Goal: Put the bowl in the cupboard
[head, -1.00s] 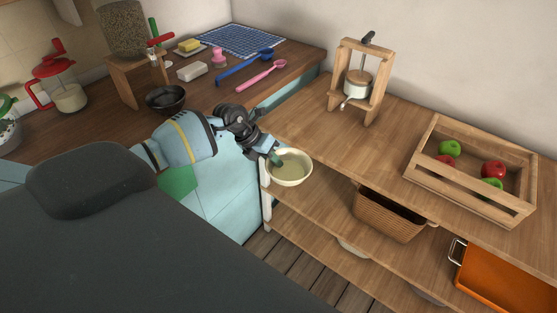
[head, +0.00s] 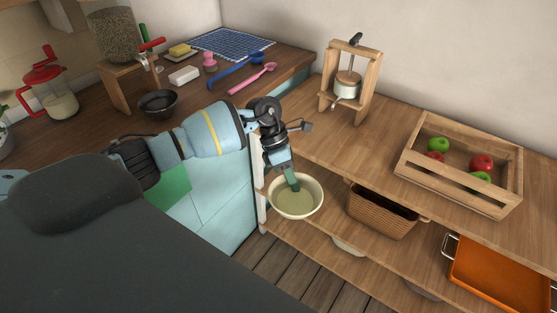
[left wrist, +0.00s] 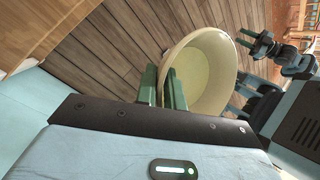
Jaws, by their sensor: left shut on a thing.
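The cream bowl (head: 296,200) hangs upright in the head view, in front of the left end of the wooden shelf unit (head: 350,150). My left gripper (head: 292,182) is shut on its rim, with one green finger inside the bowl. In the left wrist view the bowl (left wrist: 204,68) shows tilted between the green fingers (left wrist: 163,88). A light-blue cupboard front (head: 215,205) stands under the dark counter, left of the bowl. Part of my other arm shows at the right of the left wrist view (left wrist: 265,45); its jaw state is unclear.
A wicker basket (head: 380,214) and an orange tray (head: 500,275) sit on the shelf below. An apple crate (head: 455,190) and a wooden press (head: 345,90) stand on top. A dark bowl (head: 158,104) is on the counter. Floor shows below the bowl.

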